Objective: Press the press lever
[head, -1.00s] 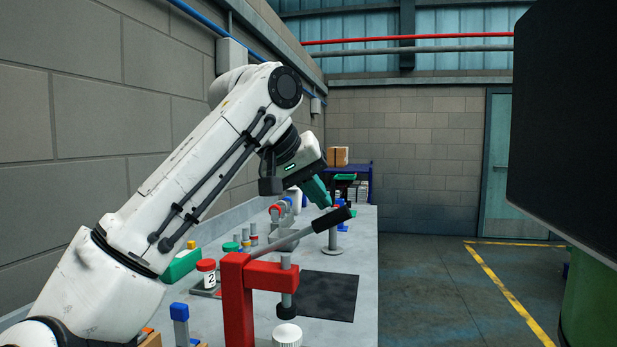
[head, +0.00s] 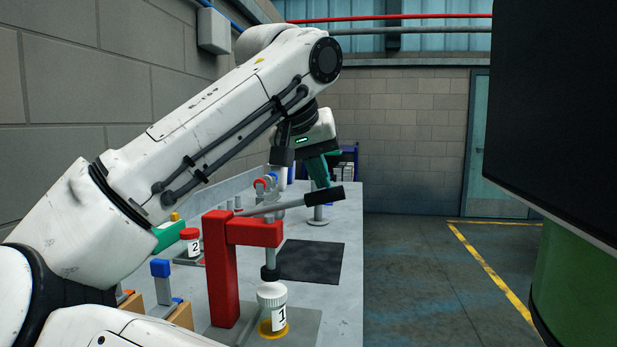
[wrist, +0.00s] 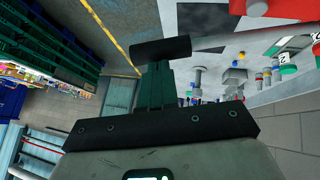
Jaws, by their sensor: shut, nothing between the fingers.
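The red press (head: 220,270) stands on the grey bench. Its lever, a grey rod with a black handle (head: 322,196), slopes gently up to the right. The handle also shows in the wrist view (wrist: 163,49), crossing in front of the green fingers. My gripper (head: 324,180) is shut and empty, its fingertips at the handle from above; it appears to touch it. The press plunger (head: 270,272) sits at the top of a white jar labelled 1 (head: 272,301), which stands upright on a yellow ring.
A dark mat (head: 311,261) lies on the bench to the right. A large dark screen (head: 560,110) fills the right side.

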